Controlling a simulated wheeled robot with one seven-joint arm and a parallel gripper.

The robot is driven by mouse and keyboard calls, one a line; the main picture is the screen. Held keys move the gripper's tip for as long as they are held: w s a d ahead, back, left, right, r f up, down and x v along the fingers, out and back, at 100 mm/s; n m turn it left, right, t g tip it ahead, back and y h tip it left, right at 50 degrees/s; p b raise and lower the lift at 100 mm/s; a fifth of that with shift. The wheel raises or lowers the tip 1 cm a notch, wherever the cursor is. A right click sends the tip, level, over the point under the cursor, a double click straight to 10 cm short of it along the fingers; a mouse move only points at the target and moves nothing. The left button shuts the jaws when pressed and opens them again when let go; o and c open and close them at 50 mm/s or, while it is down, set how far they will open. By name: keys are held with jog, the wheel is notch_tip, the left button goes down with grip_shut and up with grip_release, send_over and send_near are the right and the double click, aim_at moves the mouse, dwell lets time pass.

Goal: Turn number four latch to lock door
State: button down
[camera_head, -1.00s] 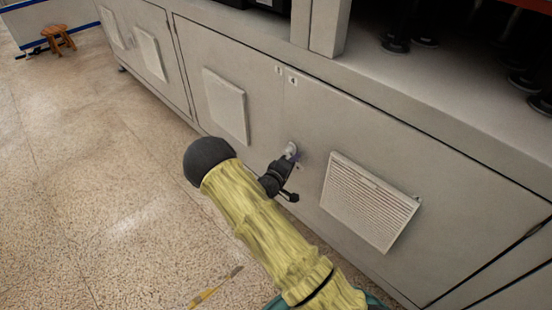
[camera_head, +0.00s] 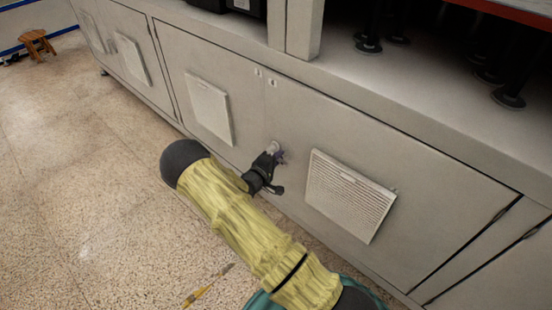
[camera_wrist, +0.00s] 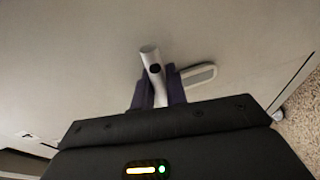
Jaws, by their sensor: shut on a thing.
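The silver latch handle (camera_wrist: 150,58) sits between the purple fingers of my gripper (camera_wrist: 158,88) in the wrist view. Its rounded end sticks out past the fingertips, and a dark round spot shows on it. In the head view, my gripper (camera_head: 275,155) is at the latch (camera_head: 273,146), near the edge of the right-hand door (camera_head: 300,115). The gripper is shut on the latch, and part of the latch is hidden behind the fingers. A small label reading 4 (camera_head: 273,83) is at the door's top left corner.
A neighbouring door (camera_head: 185,60) with a small label (camera_head: 258,72) lies to the left. Louvred vent panels (camera_head: 349,194) stick out from the doors. A pale oblong piece (camera_wrist: 199,76) lies beside the latch. A stool (camera_head: 36,42) stands far left.

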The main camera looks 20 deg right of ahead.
jog(key=c, duration=1.4)
grip_release()
jog(key=shift+c, duration=0.2)
jog(key=p+v, duration=0.3)
jog(key=v, duration=1.4)
jog(key=shift+s+a, duration=0.15)
jog(key=shift+a, duration=0.05)
